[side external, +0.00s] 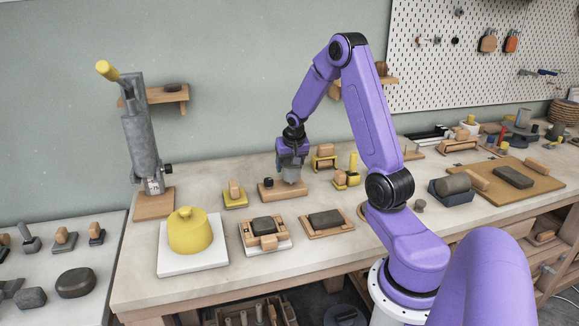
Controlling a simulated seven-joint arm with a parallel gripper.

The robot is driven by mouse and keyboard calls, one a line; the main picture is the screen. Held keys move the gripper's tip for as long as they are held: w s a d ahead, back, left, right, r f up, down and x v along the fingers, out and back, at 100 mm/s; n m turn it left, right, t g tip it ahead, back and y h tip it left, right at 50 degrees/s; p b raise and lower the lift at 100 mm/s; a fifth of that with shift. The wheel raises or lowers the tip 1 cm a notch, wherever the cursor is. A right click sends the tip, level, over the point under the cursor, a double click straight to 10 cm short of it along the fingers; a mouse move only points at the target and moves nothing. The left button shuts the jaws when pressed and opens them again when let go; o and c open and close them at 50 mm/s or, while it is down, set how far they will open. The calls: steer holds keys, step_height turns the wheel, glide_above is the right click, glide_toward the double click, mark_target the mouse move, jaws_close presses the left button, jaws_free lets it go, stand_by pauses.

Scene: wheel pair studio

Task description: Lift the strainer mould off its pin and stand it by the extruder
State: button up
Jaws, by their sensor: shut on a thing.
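My gripper (291,163) points down over a low wooden block (283,192) near the middle of the bench. It is shut on a small grey piece (291,175), which looks to be the strainer mould. The piece is at the right part of the block, and the jaws cover its upper part. The pin is hidden, and I cannot tell whether the piece touches the block. A short black knob (268,183) stands on the block's left part. The extruder (143,145), a grey upright press with a yellow-tipped lever, stands at the left on a wooden base (154,205).
A yellow dome (189,231) on a white board (164,257) stands before the extruder. A yellow-based wooden piece (235,196) sits between extruder and block. Wooden trays with dark slabs (325,219) lie in front. Bare bench shows right of the extruder's base.

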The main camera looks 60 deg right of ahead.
steer(key=shift+r, duration=0.35)
stand_by(0.3)
steer(key=shift+r, duration=1.3)
steer(key=w+a+r+n, duration=0.2)
steer(key=w+a, duration=0.1)
steer(key=a, duration=0.5)
steer(key=w+a+r+n+t+y, duration=0.1)
steer(key=w+a, duration=0.2)
steer(key=a, duration=0.4)
steer(key=w+a+r+n, duration=0.2)
steer(key=w+a, duration=0.1)
steer(key=a, duration=0.5)
steer(key=w+f, duration=0.3)
steer(key=w, duration=0.1)
steer(key=w+d+f, duration=0.1)
steer(key=w+f, duration=0.2)
steer(key=w, duration=0.2)
steer(key=w+f, duration=0.4)
steer(key=shift+w+d, duration=0.15)
steer(key=shift+w, duration=0.2)
steer(key=shift+w+f, duration=0.15)
steer(key=shift+f, duration=1.5)
